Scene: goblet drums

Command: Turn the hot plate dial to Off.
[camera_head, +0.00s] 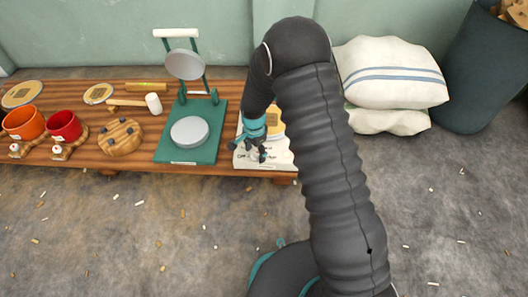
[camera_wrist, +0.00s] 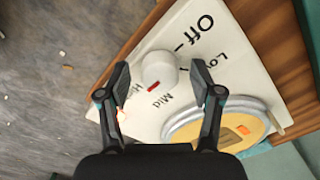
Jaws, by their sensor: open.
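The hot plate (camera_wrist: 262,85) is a white panel with a round tan burner disc (camera_wrist: 195,128); it also shows at the table's right end in the head view (camera_head: 283,158). Its white round dial (camera_wrist: 161,65) has a red mark near the Mid and High labels. Off is printed on the dial's far side from that mark, with Low to the right. My gripper (camera_wrist: 161,80) is open, with one finger on each side of the dial and visible gaps between.
Left of the hot plate on the wooden table (camera_head: 128,164) stands a green press (camera_head: 176,150) with an upright arm. A mallet (camera_head: 152,104), a wooden knobbed disc (camera_head: 120,137) and red (camera_head: 64,127) and orange (camera_head: 22,123) pots lie further left. White sacks (camera_head: 390,72) are at right.

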